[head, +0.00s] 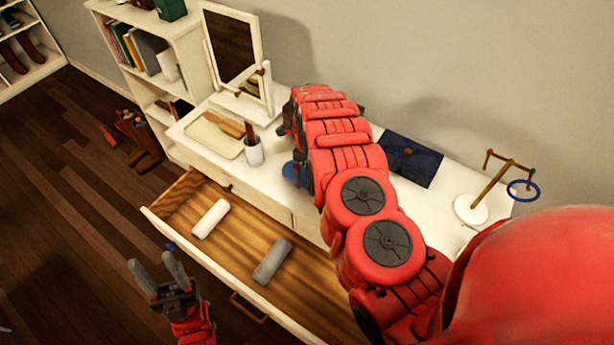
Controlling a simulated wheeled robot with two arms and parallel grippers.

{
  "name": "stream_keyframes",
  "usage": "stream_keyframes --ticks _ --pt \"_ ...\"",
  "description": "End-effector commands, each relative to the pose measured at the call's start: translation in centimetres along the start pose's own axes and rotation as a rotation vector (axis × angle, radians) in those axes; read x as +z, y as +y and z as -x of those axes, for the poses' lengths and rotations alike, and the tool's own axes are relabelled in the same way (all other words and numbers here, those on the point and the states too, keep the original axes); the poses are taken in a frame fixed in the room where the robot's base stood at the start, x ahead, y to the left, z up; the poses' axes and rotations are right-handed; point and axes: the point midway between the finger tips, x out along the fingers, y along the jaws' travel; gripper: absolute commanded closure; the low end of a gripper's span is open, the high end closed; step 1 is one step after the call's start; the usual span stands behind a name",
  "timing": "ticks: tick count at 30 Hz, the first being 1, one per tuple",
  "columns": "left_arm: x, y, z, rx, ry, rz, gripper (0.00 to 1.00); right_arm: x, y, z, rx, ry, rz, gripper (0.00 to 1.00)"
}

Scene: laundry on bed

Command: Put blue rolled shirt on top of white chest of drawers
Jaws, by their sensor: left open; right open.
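The white chest of drawers (281,142) stands against the wall with its top drawer open. A blue thing (291,173), likely the blue rolled shirt, shows on the chest top beside my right arm, which hides most of it. My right arm reaches over the chest top; its dark gripper (289,124) is near the blue thing, with the fingers mostly hidden. It is open, and I cannot tell whether it touches the blue thing. My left gripper (154,265) is open and empty in front of the drawer, at the lower left.
The open drawer (190,264) holds a white roll (210,219) and a grey roll (271,261). On the chest top are a mirror (232,47), a tray (212,135), a cup (254,152), a dark blue flat item (410,158) and a stand with a blue ring (523,191).

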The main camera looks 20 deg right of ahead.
Motion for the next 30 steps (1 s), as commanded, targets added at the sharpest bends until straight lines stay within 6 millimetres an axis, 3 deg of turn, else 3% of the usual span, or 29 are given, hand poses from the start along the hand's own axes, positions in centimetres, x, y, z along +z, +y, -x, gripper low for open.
stream_keyframes --ticks 11,15,30 --pt "0.3 0.1 1.9 0.000 0.000 0.000 0.50 0.1 0.0 5.8 0.001 -0.004 -0.001 0.00" --pt "0.1 0.0 0.7 0.000 0.000 0.000 0.50 0.1 0.0 8.1 -0.001 -0.002 -0.001 0.00" --pt "0.1 0.0 0.6 0.000 0.000 0.000 0.50 0.0 -0.1 8.7 -0.001 -0.001 -0.001 0.00"
